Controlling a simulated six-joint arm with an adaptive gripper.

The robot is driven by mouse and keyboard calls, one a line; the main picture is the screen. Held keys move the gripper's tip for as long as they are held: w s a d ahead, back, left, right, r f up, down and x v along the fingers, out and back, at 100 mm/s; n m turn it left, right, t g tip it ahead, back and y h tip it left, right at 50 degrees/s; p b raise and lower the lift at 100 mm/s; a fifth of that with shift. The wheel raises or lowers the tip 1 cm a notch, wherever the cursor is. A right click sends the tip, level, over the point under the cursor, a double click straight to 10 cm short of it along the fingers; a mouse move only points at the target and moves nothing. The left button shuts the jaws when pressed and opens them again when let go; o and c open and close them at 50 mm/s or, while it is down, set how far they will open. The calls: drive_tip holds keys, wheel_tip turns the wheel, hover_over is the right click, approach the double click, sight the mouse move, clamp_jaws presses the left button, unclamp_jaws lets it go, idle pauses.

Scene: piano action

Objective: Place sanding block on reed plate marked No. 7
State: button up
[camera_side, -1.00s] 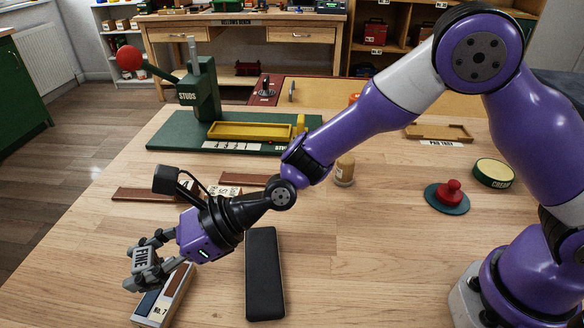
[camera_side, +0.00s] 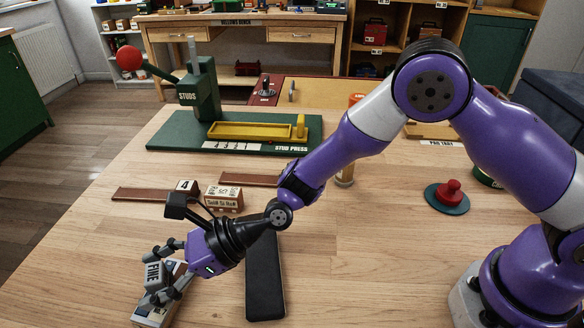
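The grey sanding block (camera_side: 153,275), marked FINE, is between the fingers of my gripper (camera_side: 163,276) at the lower left. The fingers press on it from both sides. The reed plate (camera_side: 146,316), which showed its No. 7 mark a second ago, lies on the table beneath. The block and fingers now cover most of the plate, including that mark. The block is low over the plate; I cannot tell whether it touches.
A long black pad (camera_side: 264,275) lies just right of my gripper. Small labelled blocks (camera_side: 223,198) and brown strips (camera_side: 150,194) lie behind it. The green stud press (camera_side: 205,95) stands farther back. A red button (camera_side: 452,192) is at right. The middle of the table is clear.

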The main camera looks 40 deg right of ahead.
drive_tip(key=s+d+r+n+h, duration=0.4)
drive_tip(key=d+n, duration=0.3)
drive_tip(key=d, duration=0.4)
drive_tip(key=s+d+r+n+h, duration=0.4)
drive_tip(key=d+n, duration=0.4)
drive_tip(key=d, duration=0.4)
drive_tip(key=s+d+r+n+h, duration=0.4)
drive_tip(key=s+d+r+n, duration=0.2)
drive_tip(key=d, duration=0.6)
drive_tip(key=shift+s+d+n+h, duration=0.25)
drive_tip(key=shift+s+n+h, duration=0.1)
drive_tip(key=shift+n, duration=0.35)
